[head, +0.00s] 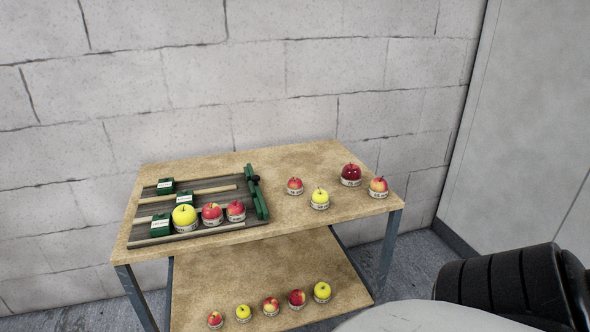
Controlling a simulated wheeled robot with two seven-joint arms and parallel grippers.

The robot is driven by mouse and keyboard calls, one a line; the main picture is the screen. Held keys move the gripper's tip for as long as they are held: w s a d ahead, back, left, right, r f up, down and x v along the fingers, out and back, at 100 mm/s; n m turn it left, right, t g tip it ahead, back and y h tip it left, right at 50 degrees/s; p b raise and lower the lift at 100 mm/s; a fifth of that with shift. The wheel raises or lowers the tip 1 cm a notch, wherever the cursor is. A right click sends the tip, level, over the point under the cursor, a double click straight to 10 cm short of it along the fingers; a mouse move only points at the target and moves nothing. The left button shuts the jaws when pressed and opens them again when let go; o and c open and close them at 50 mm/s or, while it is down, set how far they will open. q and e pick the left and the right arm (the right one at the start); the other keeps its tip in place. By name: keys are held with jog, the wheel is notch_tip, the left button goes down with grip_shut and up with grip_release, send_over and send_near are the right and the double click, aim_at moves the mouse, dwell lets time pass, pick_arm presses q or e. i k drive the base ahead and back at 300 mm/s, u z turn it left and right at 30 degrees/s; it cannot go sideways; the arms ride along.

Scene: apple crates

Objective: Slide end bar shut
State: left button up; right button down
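The green end bar (261,203) stands at the right end of a flat rack (190,234) on the table. A small black knob (256,179) shows at its upper part. I cannot tell exactly how far the bar covers the lane ends. The rack's front lane holds a yellow apple (184,217) and two red apples, one in the middle (212,213) and one nearest the bar (236,210). They stand on pale labelled rings. Green labelled blocks sit in the lanes, at the back (166,186), middle (186,199) and front (160,225). Neither gripper is in view.
On the tabletop (285,215), right of the rack, stand a small red apple (295,186), a yellow apple (320,198), a dark red apple (351,174) and a red-yellow apple (378,187). Several apples stand on the lower shelf (250,270). A block wall (290,70) is behind.

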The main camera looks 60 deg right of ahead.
aim_at(262, 211)
jog(key=z, duration=0.85)
jog(key=i, duration=0.35)
jog(key=z, duration=0.05)
